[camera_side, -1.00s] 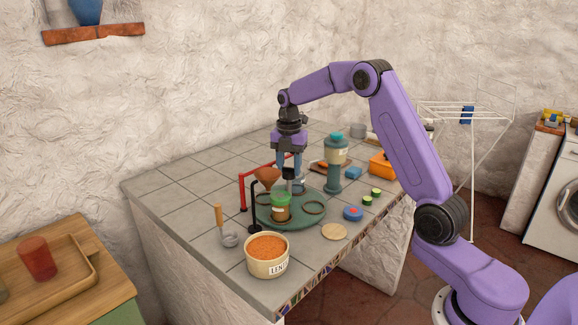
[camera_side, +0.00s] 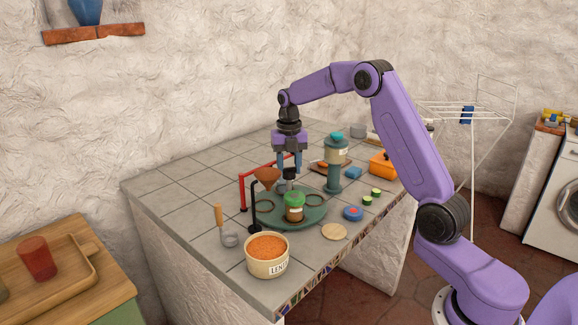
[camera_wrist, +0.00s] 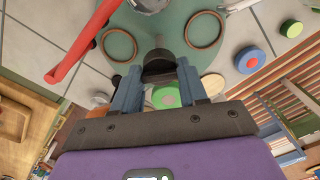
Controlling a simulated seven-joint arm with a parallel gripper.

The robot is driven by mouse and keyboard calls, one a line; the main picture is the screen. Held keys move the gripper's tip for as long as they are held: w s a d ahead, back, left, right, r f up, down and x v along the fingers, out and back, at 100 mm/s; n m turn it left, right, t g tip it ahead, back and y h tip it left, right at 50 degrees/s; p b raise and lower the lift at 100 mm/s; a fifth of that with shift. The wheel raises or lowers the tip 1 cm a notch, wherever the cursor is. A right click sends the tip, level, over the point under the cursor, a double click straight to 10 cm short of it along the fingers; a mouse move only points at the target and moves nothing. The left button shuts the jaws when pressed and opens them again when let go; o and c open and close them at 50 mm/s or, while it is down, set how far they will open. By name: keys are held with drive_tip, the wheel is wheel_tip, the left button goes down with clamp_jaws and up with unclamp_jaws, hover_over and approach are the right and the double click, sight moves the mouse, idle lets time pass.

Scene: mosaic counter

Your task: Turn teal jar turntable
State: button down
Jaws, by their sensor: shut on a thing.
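The round teal-green turntable (camera_side: 275,222) lies on the tiled counter and also shows in the wrist view (camera_wrist: 178,30). A jar with a green lid (camera_side: 294,206) stands on its front part; its lid (camera_wrist: 166,97) shows between my fingers in the wrist view. Empty rings mark the left (camera_wrist: 119,44) and right (camera_wrist: 203,30) of the turntable. A clear-looking jar (camera_wrist: 148,4) is partly cut off at the rim. My gripper (camera_side: 289,171) points down above the turntable's middle, shut on a dark central knob (camera_wrist: 158,66). The knob's lower part is hidden in the side view.
A teal-based dispenser (camera_side: 334,178) and a blue round piece (camera_side: 352,213) stand at right. A lentil bowl (camera_side: 267,255) is in front. The back-left counter is clear.

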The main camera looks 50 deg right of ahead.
drive_tip(key=shift+r+n, duration=0.1)
drive_tip(key=shift+n, duration=2.2)
drive_tip(key=c, duration=0.7)
unclamp_jaws()
drive_tip(key=shift+o, duration=0.5)
drive_tip(key=shift+a, duration=0.1)
